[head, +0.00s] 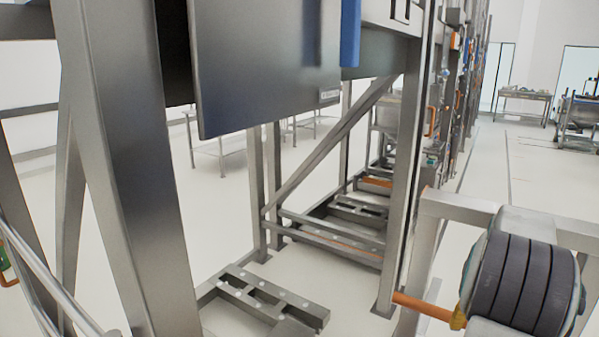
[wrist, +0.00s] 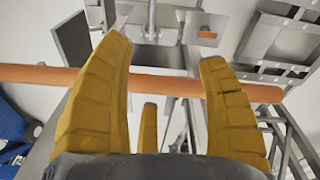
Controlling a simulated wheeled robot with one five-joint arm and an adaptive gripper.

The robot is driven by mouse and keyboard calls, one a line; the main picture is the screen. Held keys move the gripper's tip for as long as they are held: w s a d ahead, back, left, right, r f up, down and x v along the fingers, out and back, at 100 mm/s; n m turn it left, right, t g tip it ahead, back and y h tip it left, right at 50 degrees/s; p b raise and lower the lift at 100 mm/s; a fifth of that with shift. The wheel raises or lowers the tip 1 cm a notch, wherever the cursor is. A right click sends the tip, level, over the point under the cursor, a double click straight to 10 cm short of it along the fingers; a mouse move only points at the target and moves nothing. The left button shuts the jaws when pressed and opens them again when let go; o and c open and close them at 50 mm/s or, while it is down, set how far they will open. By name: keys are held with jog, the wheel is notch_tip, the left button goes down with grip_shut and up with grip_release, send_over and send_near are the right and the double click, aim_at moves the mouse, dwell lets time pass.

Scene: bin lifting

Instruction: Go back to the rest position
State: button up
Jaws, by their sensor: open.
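My gripper shows in the wrist view (wrist: 163,50) as yellow ribbed fingers spread apart. It is open, with nothing held between the fingers. An orange bar (wrist: 165,84) runs across behind the fingers from left to right; I cannot tell whether it touches them. In the head view a small yellow part of my gripper (head: 458,318) shows at the lower right, by the right end of the orange bar (head: 422,306). The dark ribbed part of my arm hides most of my gripper there.
A steel frame with a thick post (head: 125,170) and a hanging grey panel (head: 265,65) fills the left and middle. A low steel base (head: 262,298) lies on the floor. Another upright (head: 403,180) stands near the orange bar. Pale open floor (head: 530,185) extends at the right, with a table (head: 523,97) beyond.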

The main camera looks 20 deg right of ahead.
jog(key=s+a+r+n+t, duration=0.1)
jog(key=a+n, duration=0.1)
jog(key=a, duration=1)
jog(key=s+a+n+t, duration=0.1)
jog(key=a+n, duration=0.1)
jog(key=a, duration=1.1)
jog(key=s+a+r+n+y, duration=0.1)
jog(key=a+n, duration=0.2)
jog(key=a, duration=0.9)
jog(key=shift+s+a+r+t, duration=0.25)
jog(key=shift+s+r+t, duration=0.05)
jog(key=shift+r+t, duration=0.1)
